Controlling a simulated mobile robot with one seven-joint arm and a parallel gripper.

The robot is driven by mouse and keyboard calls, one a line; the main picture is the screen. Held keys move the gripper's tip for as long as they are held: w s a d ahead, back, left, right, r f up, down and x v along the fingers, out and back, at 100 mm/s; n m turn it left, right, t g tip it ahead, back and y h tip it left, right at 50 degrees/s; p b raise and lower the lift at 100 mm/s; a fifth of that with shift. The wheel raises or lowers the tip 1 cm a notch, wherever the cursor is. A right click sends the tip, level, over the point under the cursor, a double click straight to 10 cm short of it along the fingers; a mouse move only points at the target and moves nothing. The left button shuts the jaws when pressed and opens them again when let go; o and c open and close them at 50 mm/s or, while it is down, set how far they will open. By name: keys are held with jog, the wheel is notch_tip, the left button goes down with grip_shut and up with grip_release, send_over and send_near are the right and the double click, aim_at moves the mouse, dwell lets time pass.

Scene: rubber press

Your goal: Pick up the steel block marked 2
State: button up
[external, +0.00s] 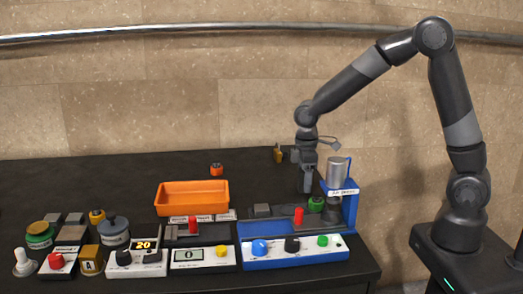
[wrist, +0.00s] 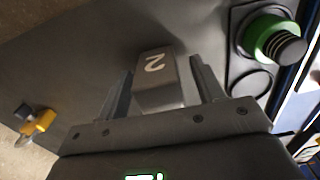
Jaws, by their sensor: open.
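The steel block marked 2 (wrist: 158,80) shows in the wrist view, grey with a white 2 on its face. My gripper (wrist: 162,66) is open, with one finger on each side of the block. Narrow gaps seem to show between the fingers and the block, so it is not clamped. In the external view my gripper (external: 307,190) points down at the back of the table, left of the blue press. The block cannot be made out there.
A green-collared part (wrist: 264,40) stands close right of the block, by the blue press (external: 350,205) with a metal cup (external: 338,172). A brass piece (external: 278,154) lies behind. An orange tray (external: 192,198) and control boxes (external: 292,249) stand to the left and front.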

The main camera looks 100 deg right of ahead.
jog(key=shift+c, duration=0.3)
grip_shut()
dwell(0.3)
